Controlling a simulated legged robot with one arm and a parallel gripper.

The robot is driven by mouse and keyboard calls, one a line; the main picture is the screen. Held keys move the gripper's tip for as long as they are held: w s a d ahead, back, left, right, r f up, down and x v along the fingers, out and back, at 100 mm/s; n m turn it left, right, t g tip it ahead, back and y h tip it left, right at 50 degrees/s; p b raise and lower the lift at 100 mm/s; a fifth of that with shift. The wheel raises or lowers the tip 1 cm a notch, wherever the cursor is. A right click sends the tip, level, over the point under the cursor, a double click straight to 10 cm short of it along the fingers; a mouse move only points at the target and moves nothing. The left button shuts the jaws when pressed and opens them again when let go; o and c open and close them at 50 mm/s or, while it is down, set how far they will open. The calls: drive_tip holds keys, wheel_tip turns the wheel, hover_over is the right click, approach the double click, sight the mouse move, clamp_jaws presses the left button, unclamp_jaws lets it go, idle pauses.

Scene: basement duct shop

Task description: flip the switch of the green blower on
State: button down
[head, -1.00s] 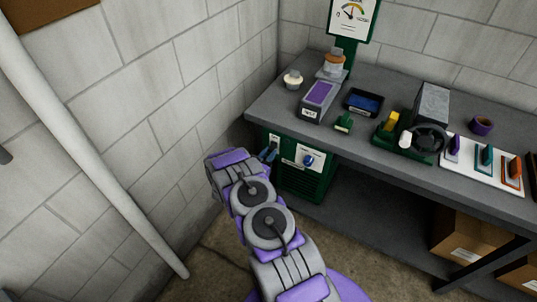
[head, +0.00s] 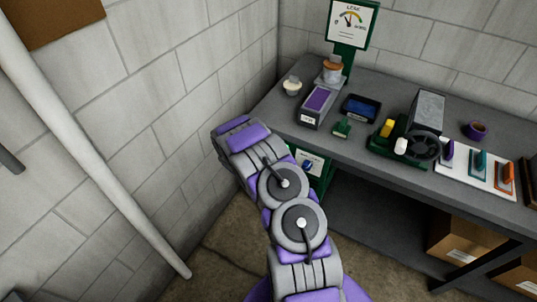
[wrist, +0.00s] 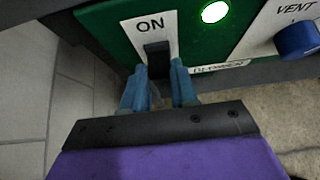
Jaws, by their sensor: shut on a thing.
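The green blower (head: 322,177) stands under the left end of the bench, its front partly hidden by my arm in the head view. In the wrist view its green panel (wrist: 112,36) carries a white plate marked ON with a black switch (wrist: 157,48). A round lamp (wrist: 215,12) beside the plate glows green. My gripper (wrist: 159,68) has its two blue fingers on either side of the switch's lower part and is shut on it. The exact contact and the switch's tilt are hard to make out. In the head view my gripper is hidden behind my arm.
A blue VENT knob (wrist: 297,40) sits right of the switch; it also shows in the head view (head: 307,165). The bench (head: 360,151) overhangs the blower and holds several items. A block wall (head: 165,130) stands close on the left.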

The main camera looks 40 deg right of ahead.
drive_tip(key=shift+w+d+r+y+p, duration=0.1)
drive_tip(key=shift+r+y+p, duration=0.25)
drive_tip(key=shift+y, duration=0.15)
drive_tip(key=c, duration=0.9)
unclamp_jaws()
drive_tip(key=shift+d, duration=0.1)
drive_tip(key=shift+g, duration=0.3)
drive_tip(key=p+v, duration=0.2)
drive_tip(key=v, duration=1.5)
drive_tip(key=shift+p, duration=0.35)
